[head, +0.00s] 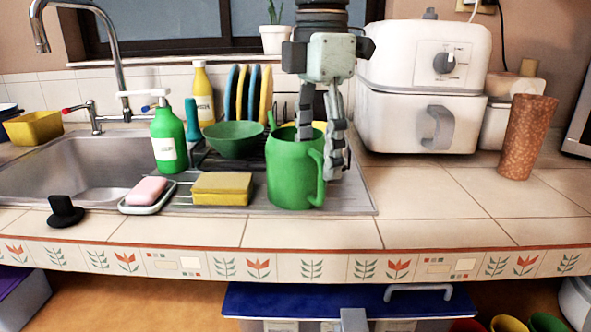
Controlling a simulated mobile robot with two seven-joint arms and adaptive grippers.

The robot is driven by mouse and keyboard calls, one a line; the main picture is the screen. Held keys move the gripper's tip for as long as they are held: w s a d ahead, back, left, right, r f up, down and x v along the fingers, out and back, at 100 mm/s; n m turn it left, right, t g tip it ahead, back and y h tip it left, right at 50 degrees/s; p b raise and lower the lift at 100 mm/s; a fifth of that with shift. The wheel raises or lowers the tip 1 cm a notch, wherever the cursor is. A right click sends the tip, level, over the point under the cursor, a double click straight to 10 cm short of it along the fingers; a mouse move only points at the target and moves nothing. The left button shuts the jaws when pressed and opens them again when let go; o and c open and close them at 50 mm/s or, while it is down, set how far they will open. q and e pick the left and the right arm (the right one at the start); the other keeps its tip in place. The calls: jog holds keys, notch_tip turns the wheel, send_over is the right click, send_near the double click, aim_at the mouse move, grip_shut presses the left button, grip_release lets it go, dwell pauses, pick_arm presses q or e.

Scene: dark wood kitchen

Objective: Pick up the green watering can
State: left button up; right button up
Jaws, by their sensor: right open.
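The green watering can (288,186) stands upright on the metal drainboard right of the sink, its handle on its right side. My right gripper (320,157) comes down from above at the can's right side, open. One finger is over the can's rim, and the other hangs to the right of the handle. I cannot tell whether either finger touches the can. My left gripper is not in view.
A yellow sponge (222,189) and a pink soap on a dish (135,207) lie left of the can. A green bowl (234,147) and dish rack stand behind. A white air fryer (418,122) is at the right. The front right counter tiles (430,232) are clear.

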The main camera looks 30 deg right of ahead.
aim_at(316, 200)
notch_tip(316, 200, down, 6)
jog(key=shift+r, duration=0.1)
jog(key=shift+r, duration=0.1)
grip_shut()
dwell(0.4)
